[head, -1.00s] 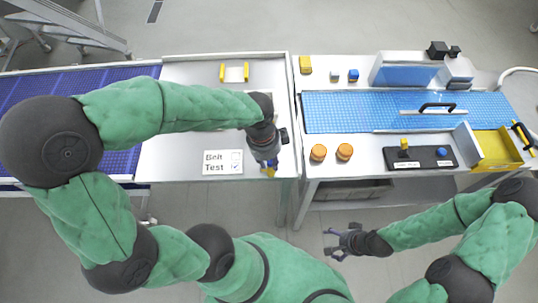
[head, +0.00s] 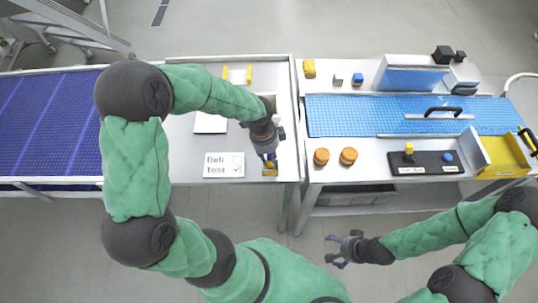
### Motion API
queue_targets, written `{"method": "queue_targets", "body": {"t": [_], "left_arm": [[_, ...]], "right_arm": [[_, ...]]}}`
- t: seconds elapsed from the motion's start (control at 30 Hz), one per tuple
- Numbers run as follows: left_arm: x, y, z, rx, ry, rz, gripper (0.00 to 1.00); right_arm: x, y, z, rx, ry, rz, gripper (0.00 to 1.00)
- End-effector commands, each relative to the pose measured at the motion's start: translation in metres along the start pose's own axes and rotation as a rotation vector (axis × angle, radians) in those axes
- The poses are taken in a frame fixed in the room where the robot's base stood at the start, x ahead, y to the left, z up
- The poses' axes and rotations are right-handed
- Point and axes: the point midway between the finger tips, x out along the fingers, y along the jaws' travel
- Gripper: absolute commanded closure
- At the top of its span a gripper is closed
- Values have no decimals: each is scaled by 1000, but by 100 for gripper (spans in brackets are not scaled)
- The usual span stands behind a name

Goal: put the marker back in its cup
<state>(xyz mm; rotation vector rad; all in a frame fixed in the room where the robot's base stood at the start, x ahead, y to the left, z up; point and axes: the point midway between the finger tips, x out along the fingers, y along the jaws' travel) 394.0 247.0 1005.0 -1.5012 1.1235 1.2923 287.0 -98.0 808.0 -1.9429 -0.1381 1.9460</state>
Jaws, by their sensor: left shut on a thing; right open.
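My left gripper (head: 269,158) is over the front right corner of the left table, pointing down. It is shut on a small, mostly hidden thing with a blue part showing, which I take to be the marker (head: 271,164). Directly below it is a small yellow item (head: 269,173), which looks like the cup. I cannot tell whether the marker is inside it or only above it. My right gripper (head: 342,250) is open and empty, over the floor in front of the right table.
A white "Belt Test" card (head: 223,165) lies left of the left gripper. A white sheet (head: 210,123) lies behind it. The right table holds two orange round pieces (head: 321,157), a black button panel (head: 425,163), a yellow bin (head: 503,154) and a blue belt (head: 350,115). A blue conveyor (head: 50,125) adjoins at left.

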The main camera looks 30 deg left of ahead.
Motion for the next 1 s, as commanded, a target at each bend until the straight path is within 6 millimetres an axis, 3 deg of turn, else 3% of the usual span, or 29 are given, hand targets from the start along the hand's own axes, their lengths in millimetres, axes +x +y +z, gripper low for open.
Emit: {"method": "queue_targets", "body": {"t": [0.4, 0.43, 0.5, 0.83, 1.0], "left_arm": [[6, 0, 1, 0, 0, -3, 100], [6, 0, 1, 0, 0, -3, 66], [5, 0, 1, 0, 0, -2, 48], [4, 0, 0, 0, 0, -2, 48], [-8, -1, 0, 1, 0, -5, 48]], "right_arm": [[3, 1, 0, 0, 0, 0, 13], [3, 1, 0, 0, 0, 0, 13], [2, 1, 0, 0, 0, 0, 13], [2, 1, 0, 0, 0, 0, 13], [-2, -1, 0, 0, 0, 0, 13]]}}
